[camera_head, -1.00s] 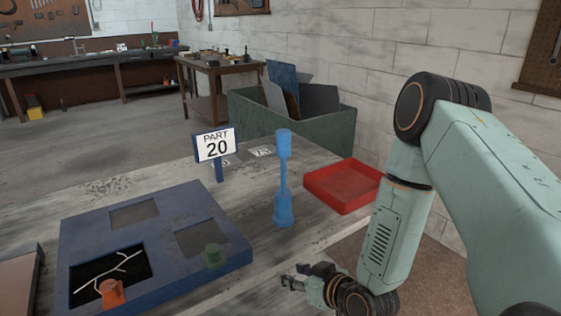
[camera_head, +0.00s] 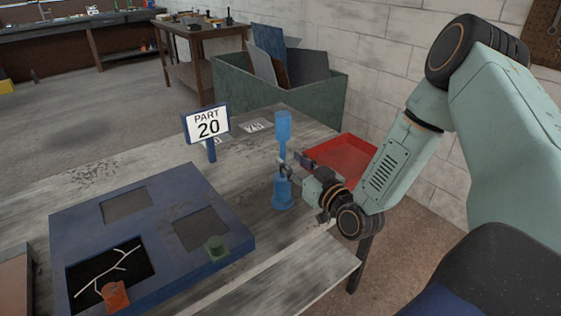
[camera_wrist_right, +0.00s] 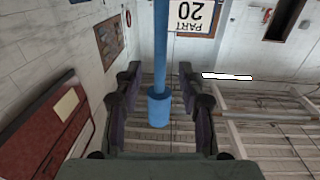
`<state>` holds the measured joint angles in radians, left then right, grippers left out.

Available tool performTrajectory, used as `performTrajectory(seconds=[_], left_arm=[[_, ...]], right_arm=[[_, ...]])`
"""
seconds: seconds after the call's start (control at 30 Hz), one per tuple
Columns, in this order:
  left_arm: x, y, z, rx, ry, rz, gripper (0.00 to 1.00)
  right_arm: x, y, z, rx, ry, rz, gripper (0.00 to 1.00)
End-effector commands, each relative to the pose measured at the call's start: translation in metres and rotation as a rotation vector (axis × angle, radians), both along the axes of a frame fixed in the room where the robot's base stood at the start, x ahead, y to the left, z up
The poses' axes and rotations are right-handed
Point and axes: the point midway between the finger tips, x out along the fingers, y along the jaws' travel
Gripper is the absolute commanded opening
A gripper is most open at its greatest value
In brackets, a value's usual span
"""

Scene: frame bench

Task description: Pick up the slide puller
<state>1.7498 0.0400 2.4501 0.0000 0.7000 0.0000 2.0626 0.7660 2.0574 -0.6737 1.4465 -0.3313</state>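The slide puller, a blue tool with a thin shaft between a cylindrical top (camera_head: 283,126) and a wider foot, stands upright on the bench beside the red tray. My right gripper (camera_head: 289,164) is at its shaft, coming in from the right. In the right wrist view, the puller's blue shaft (camera_wrist_right: 160,50) runs between the two dark, spread fingers, with a gap on both sides. The right gripper (camera_wrist_right: 160,88) is open there and does not hold it. My left gripper is not in view.
A red tray (camera_head: 316,149) is just behind my right gripper. A "PART 20" sign (camera_head: 207,124) stands left of the puller. A blue frame (camera_head: 75,225) with square openings, an orange piece (camera_head: 116,296) and a green piece (camera_head: 216,249) lies at the left. A green bin (camera_head: 320,98) stands behind.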

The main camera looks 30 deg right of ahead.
Motion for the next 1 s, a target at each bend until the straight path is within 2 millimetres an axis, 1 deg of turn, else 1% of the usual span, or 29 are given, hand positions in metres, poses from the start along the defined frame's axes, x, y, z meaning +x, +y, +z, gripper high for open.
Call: performTrajectory(seconds=[0.2, 0.3, 0.43, 0.63, 1.0], left_arm=[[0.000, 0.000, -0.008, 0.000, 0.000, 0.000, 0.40], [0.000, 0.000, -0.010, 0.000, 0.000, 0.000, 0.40], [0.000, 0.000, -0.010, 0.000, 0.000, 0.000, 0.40], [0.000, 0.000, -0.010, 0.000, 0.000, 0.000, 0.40], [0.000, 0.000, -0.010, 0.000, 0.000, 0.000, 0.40]], right_arm=[[0.031, 0.004, 0.000, -0.005, -0.002, 0.005, 0.40], [0.043, 0.003, 0.000, -0.004, -0.001, 0.004, 0.40], [0.050, 0.003, 0.001, -0.001, 0.000, 0.002, 0.40], [0.052, 0.003, 0.001, 0.000, 0.000, 0.001, 0.40], [0.051, 0.003, 0.001, 0.000, 0.000, 0.001, 0.09]])
